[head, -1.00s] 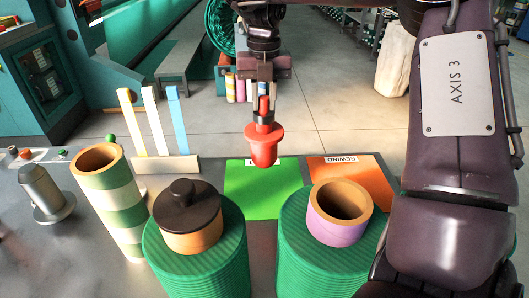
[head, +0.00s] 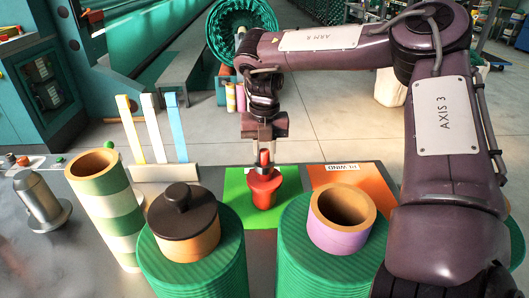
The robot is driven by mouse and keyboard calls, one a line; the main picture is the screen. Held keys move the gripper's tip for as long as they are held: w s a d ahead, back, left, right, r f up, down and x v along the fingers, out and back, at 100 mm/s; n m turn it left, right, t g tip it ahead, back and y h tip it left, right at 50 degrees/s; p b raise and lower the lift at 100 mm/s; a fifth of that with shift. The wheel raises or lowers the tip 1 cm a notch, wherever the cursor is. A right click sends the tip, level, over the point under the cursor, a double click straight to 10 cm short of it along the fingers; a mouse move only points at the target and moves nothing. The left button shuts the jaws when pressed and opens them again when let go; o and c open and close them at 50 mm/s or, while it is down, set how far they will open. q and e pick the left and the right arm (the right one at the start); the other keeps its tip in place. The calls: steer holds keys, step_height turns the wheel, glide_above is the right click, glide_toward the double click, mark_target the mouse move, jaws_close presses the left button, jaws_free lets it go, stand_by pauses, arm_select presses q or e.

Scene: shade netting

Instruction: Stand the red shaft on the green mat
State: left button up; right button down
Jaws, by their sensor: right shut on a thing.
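The red shaft (head: 264,190) is upright, wide side low, with a narrow stem on top. My right gripper (head: 265,152) points down and is shut on that stem. The shaft's lower end shows against the green mat (head: 236,205), near its middle. I cannot tell whether it touches the mat or hangs just above it. The mat lies flat on the grey table, its front partly hidden by the green rolls. My left gripper is not in view.
Two green rolls (head: 195,272) (head: 305,262) stand in front, one under a black-lidded pot (head: 185,225), one under a purple-banded tube (head: 335,233). An orange mat (head: 358,188) lies right of the green one. A striped tube (head: 112,205) and metal cone (head: 38,200) stand left.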

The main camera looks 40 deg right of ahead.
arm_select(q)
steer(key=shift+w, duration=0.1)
arm_select(e)
steer(key=shift+r, duration=0.15)
steer(key=c, duration=1.6)
jaws_free()
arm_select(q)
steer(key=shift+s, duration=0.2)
arm_select(e)
steer(key=o, duration=0.4)
steer(key=shift+s, duration=0.1)
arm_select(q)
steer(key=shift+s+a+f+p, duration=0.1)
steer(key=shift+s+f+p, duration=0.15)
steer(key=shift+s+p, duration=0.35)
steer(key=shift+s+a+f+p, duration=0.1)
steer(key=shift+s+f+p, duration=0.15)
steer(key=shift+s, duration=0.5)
arm_select(e)
step_height(320, 180, up, 12)
